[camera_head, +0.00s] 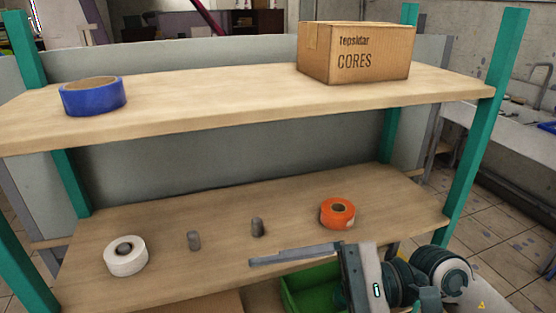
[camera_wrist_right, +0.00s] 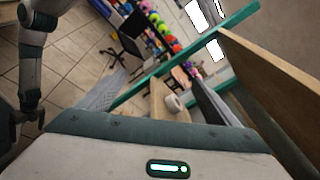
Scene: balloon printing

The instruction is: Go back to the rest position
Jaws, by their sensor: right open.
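My right gripper (camera_head: 262,261) reaches in from the lower right in the head view, in front of the lower shelf's front edge. Its long grey finger points left and its jaws are open, with nothing seen between them.
The upper shelf (camera_head: 200,105) holds blue tape (camera_head: 93,102) and a cardboard box (camera_head: 355,55). A green bin (camera_head: 310,290) is below. Teal posts (camera_head: 487,120) flank the shelves.

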